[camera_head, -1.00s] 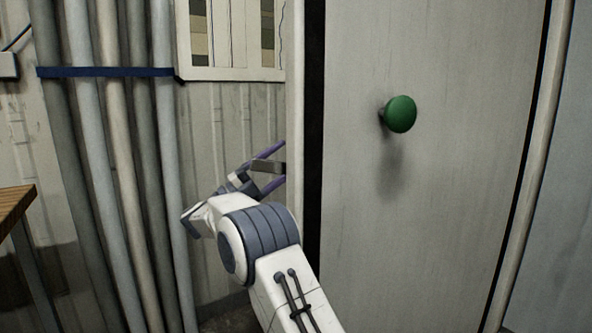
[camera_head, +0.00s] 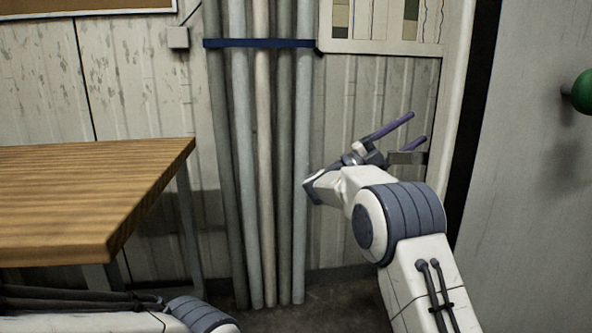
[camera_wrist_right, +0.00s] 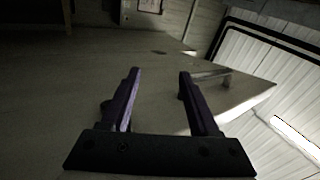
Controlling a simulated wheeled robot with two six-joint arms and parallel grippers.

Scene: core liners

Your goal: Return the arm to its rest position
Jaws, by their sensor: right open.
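My right arm (camera_head: 405,225) comes up from the lower right in the head view, bent at the wrist. Its gripper (camera_head: 412,131) has two purple fingers spread apart, pointing up and right near the corrugated wall and the door frame. In the right wrist view the right gripper (camera_wrist_right: 160,85) is open, with nothing between its fingers. Part of my left arm (camera_head: 195,315) shows at the bottom left of the head view. The left gripper is out of frame.
A wooden table (camera_head: 90,195) stands at the left. Several long pipes (camera_head: 263,170) stand against the wall, held by a blue strap (camera_head: 260,43). A pale door (camera_head: 530,200) with a green knob (camera_head: 583,91) is at the right. A log board (camera_head: 385,25) hangs above.

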